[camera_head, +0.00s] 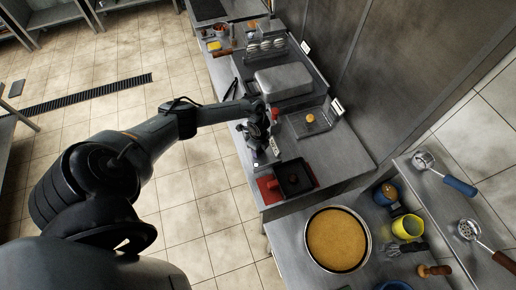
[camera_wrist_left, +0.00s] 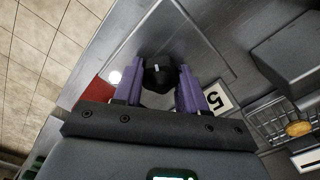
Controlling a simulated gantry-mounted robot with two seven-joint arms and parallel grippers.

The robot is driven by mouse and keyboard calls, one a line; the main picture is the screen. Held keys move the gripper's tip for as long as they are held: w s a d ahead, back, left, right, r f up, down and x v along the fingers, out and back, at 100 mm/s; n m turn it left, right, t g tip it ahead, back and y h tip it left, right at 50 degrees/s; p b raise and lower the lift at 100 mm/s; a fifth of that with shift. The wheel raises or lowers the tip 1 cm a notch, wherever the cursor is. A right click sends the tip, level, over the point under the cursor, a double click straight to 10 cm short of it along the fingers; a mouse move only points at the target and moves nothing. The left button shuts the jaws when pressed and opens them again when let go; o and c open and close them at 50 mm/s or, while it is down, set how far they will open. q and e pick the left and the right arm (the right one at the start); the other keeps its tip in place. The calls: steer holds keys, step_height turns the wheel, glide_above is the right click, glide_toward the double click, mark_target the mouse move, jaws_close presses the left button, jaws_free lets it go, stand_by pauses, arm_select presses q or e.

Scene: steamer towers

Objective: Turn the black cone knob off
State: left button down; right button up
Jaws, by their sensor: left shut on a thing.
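The black cone knob (camera_wrist_left: 160,76) sits on the grey metal counter, between the two purple fingers of my left gripper (camera_wrist_left: 160,90) in the left wrist view. The fingers are shut on it from both sides. A pale mark shows on the knob's top. In the head view my left gripper (camera_head: 258,138) is over the counter's front part, and there the knob is hidden by the gripper or too small to make out. My right gripper is not in view.
A red mat (camera_head: 268,189) with a black square pan (camera_head: 295,178) is in front of the gripper. A grey metal box (camera_head: 283,80) and a wire basket (camera_head: 309,122) with a round bun stand behind. A large round pan (camera_head: 337,271) is nearer. Open floor lies left of the counter.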

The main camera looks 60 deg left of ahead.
arm_select(q)
steer(key=n+p, duration=0.1)
steer(key=n, duration=0.2)
steer(key=shift+r+n+p, duration=0.2)
steer(key=shift+n+p, duration=0.1)
steer(key=shift+p, duration=0.05)
steer(key=shift+f+n+p, duration=0.15)
steer(key=shift+n+p, duration=0.35)
steer(key=shift+n, duration=0.7)
steer(key=shift+f+n, duration=0.1)
steer(key=shift+n, duration=0.3)
steer(key=c, duration=0.8)
jaws_free()
steer(key=shift+r+p, duration=2.5)
steer(key=shift+r, duration=0.05)
